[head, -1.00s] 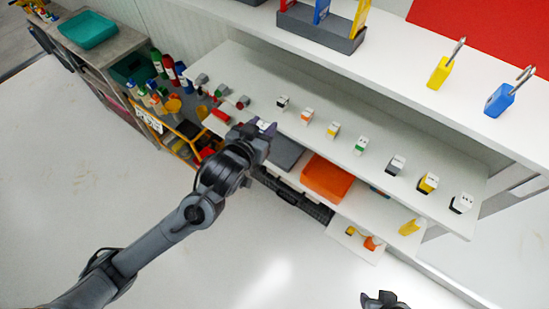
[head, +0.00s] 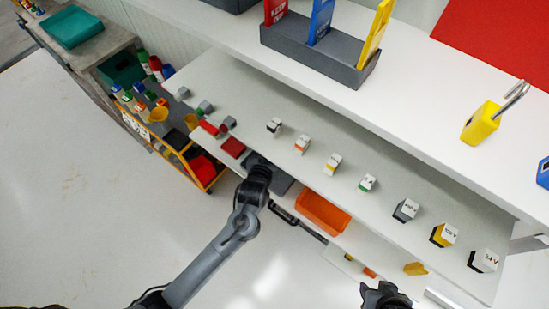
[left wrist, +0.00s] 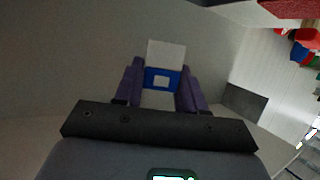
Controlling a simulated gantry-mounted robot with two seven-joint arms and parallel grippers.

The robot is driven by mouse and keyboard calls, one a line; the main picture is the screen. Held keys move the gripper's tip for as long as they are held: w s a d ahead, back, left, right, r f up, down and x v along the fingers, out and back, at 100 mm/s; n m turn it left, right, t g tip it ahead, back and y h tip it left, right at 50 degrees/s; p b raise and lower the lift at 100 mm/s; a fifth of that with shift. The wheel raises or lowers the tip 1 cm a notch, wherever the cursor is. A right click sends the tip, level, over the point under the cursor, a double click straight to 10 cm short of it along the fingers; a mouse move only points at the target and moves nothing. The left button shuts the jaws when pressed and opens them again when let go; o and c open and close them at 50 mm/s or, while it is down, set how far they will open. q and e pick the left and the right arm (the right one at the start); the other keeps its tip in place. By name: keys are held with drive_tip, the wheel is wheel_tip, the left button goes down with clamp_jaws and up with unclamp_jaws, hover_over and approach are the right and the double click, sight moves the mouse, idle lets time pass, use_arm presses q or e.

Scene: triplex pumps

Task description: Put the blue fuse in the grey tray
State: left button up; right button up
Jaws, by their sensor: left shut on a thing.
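My left gripper (left wrist: 160,90) is shut on the blue fuse (left wrist: 161,78), a small white-and-blue block between its purple fingers in the left wrist view. In the head view my left gripper (head: 257,162) is at the front edge of the shelf, over or at the grey tray (head: 280,181). The fuse is hidden there, and I cannot tell its height above the tray. The grey tray lies left of an orange tray, partly covered by my arm and the shelf. My right gripper (head: 386,297) is at the bottom edge, away from the trays; its jaws are unclear.
The orange tray (head: 322,212) sits right of the grey tray. A white shelf (head: 330,135) above them holds a row of small blocks with coloured bases. A cart (head: 190,150) with bottles stands at left.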

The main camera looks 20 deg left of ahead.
use_arm(q)
wheel_tip(320, 180, down, 5)
drive_tip(key=shift+s+d+f+b, duration=0.1)
drive_tip(key=shift+d+f+b, duration=0.1)
drive_tip(key=shift+b, duration=0.4)
drive_tip(key=shift+a+f, duration=0.1)
drive_tip(key=shift+f, duration=0.45)
drive_tip(key=shift+f+b, duration=0.5)
drive_tip(key=shift+f, duration=0.75)
use_arm(e)
drive_tip(key=shift+s+f, duration=0.15)
drive_tip(key=shift+f, duration=0.55)
drive_tip(key=shift+s+f, duration=0.1)
drive_tip(key=shift+f, duration=0.6)
use_arm(q)
drive_tip(key=shift+f, duration=0.1)
drive_tip(key=shift+f, duration=0.15)
drive_tip(key=o, duration=1)
drive_tip(key=shift+o, duration=0.2)
